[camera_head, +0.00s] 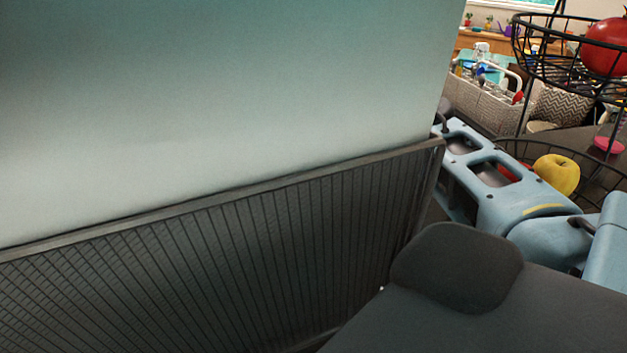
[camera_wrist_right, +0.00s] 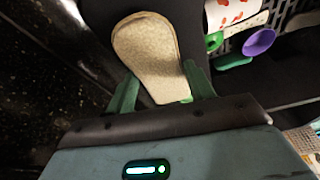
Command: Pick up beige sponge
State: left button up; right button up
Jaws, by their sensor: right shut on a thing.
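The beige sponge (camera_wrist_right: 147,45) is an elongated, rounded pad in the right wrist view. My right gripper (camera_wrist_right: 160,88) has its two green fingers on either side of the sponge's narrower end and is shut on it. The sponge sticks out beyond the fingertips over a dark surface. In the head view only part of my light blue right arm shows. My right gripper and the sponge are hidden there behind the large panel. My left gripper is in neither view.
A large pale panel with a dark ribbed grille (camera_head: 230,250) blocks most of the head view. At right, a black wire basket stand (camera_head: 552,72) holds a red fruit (camera_head: 606,48) and a yellow apple (camera_head: 557,174). A purple utensil (camera_wrist_right: 259,42) lies right of the sponge in the wrist view.

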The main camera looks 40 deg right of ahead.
notch_tip(320, 180, up, 28)
jog(key=shift+f, duration=0.2)
jog(key=shift+f, duration=0.1)
